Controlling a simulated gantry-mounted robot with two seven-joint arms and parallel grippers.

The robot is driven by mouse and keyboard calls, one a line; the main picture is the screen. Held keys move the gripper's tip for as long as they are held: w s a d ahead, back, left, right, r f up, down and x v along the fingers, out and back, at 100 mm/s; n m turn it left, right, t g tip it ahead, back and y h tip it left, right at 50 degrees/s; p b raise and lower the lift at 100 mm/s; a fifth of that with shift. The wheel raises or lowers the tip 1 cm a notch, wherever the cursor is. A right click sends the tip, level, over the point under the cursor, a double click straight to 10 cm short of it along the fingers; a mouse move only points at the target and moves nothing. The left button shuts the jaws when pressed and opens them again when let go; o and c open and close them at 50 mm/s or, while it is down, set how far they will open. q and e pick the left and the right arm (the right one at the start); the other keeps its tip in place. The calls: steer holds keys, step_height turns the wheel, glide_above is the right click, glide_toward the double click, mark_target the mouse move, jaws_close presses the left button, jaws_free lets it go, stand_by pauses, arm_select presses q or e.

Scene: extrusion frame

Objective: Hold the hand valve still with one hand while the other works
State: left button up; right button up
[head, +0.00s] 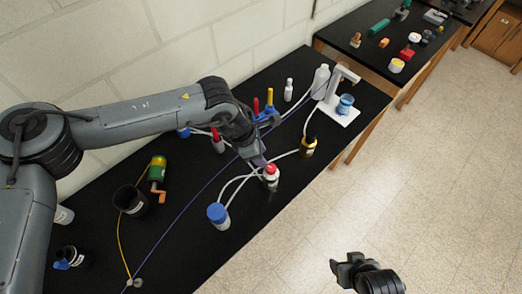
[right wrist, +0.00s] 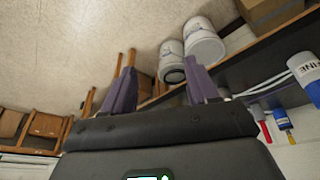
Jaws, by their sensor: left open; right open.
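A small white-and-red piece with a red top (head: 270,173) stands on the black bench, with pale tubes running to it; it looks like the hand valve, but it is small and I cannot be sure. My left gripper (head: 258,160) is open, its purple fingers pointing down just behind and beside this piece. I cannot tell whether they touch it. My right gripper (head: 343,268) is low over the floor, off the bench's front edge, away from the valve. In the right wrist view the right gripper (right wrist: 162,72) is open, with nothing between its two purple fingers.
Open floor (head: 400,190) lies right.

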steer(key=shift+o, duration=1.2)
steer(key=shift+w+a, duration=0.1)
steer(key=shift+w, duration=0.25)
steer(key=o, duration=0.3)
steer(key=w+t, duration=0.1)
steer(key=w, duration=0.1)
steer(key=w+f+t, duration=0.1)
steer(key=shift+w+a+m+t+y, duration=0.15)
steer(key=shift+a+m+t+y, duration=0.15)
steer(key=shift+a+m, duration=0.1)
steer(key=n+t+y, duration=0.2)
steer(key=t+y, duration=0.1)
steer(key=t, duration=0.4)
glide_toward(273, 181)
steer(key=w, duration=0.2)
steer(key=shift+s+a+f+x, duration=0.1)
steer(key=shift+x, duration=1.75)
steer(key=shift+s+a+f+x, duration=0.1)
steer(key=shift+f+x, duration=0.05)
steer(key=shift+x, duration=1.7)
steer(key=shift+s+a+f+x, duration=0.1)
steer(key=shift+x, duration=1.75)
